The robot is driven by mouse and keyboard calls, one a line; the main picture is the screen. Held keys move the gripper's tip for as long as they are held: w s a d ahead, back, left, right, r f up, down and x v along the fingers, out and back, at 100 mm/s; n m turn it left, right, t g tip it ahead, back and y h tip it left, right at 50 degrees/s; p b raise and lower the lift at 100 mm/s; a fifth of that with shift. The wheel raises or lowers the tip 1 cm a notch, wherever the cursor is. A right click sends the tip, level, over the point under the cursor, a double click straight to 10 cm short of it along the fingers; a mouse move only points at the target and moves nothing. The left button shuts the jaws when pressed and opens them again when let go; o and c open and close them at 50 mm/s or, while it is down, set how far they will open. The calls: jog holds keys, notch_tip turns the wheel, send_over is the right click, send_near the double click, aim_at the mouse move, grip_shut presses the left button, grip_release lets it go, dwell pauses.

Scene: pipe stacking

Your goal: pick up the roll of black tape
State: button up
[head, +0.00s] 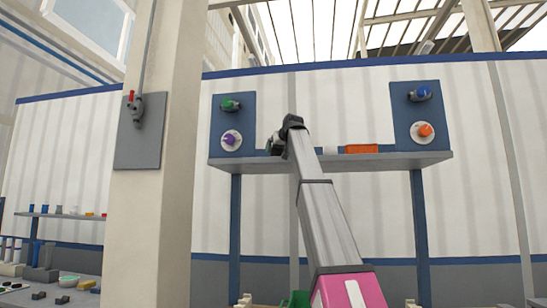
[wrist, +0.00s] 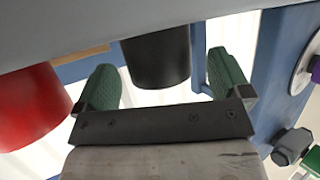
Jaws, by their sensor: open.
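A black cylinder, which looks like the roll of black tape (wrist: 157,58), stands on the grey shelf in the wrist view. My gripper (wrist: 163,68) is open, with one green finger on each side of the roll.
A red cylinder (wrist: 32,108) stands close outside the left finger in the wrist view.

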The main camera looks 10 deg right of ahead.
jog(key=shift+w+a+f, duration=0.1)
jog(key=shift+w+f, duration=0.1)
jog(key=shift+w, duration=0.2)
jog(key=c, duration=1.1)
jog(key=shift+o, duration=0.2)
jog(key=shift+r, duration=0.2)
